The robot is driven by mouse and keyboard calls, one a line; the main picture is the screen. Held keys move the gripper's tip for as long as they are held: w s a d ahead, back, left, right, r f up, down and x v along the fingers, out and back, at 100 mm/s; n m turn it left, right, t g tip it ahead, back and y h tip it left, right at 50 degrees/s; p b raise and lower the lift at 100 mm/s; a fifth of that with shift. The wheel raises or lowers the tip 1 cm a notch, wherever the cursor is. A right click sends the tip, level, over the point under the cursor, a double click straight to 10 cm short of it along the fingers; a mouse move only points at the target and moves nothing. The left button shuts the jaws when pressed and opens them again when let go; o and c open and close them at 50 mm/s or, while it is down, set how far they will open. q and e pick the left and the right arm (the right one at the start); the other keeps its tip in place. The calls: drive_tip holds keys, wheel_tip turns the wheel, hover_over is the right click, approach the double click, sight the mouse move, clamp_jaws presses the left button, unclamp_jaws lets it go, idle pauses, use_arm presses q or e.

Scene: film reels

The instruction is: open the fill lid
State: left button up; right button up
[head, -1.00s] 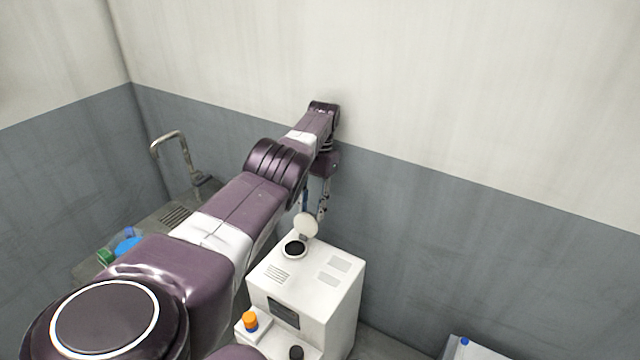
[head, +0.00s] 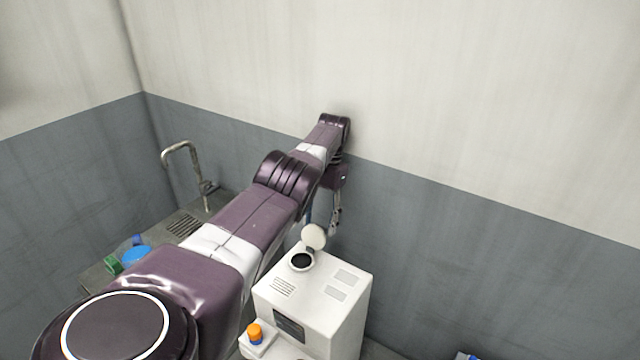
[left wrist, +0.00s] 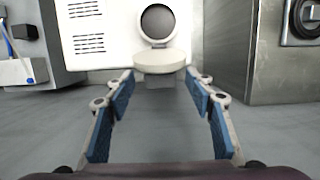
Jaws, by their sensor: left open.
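The fill lid (head: 314,236) is a round white disc standing raised at the back of the dark round fill opening (head: 301,261) on top of the white machine (head: 336,292). In the left wrist view the lid (left wrist: 160,62) stands out from the opening's ring (left wrist: 157,21), and the opening is uncovered. My left gripper (head: 333,225) hangs behind the machine, just beyond the lid. In the left wrist view my left gripper (left wrist: 163,84) is open, with its blue-padded fingers apart and nothing between them; the lid lies just past the fingertips. My right gripper is not in view.
A sink with a metal tap (head: 184,151) and blue and green items (head: 136,256) stands at the left. An orange-capped bottle (head: 255,333) stands at the machine's front. The wall is close behind my left arm.

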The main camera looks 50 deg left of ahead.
sight(320, 226)
use_arm(q)
drive_tip(key=s+v, duration=0.2)
drive_tip(key=v, duration=0.7)
drive_tip(key=shift+d+r, duration=0.25)
drive_tip(key=shift+r, duration=0.2)
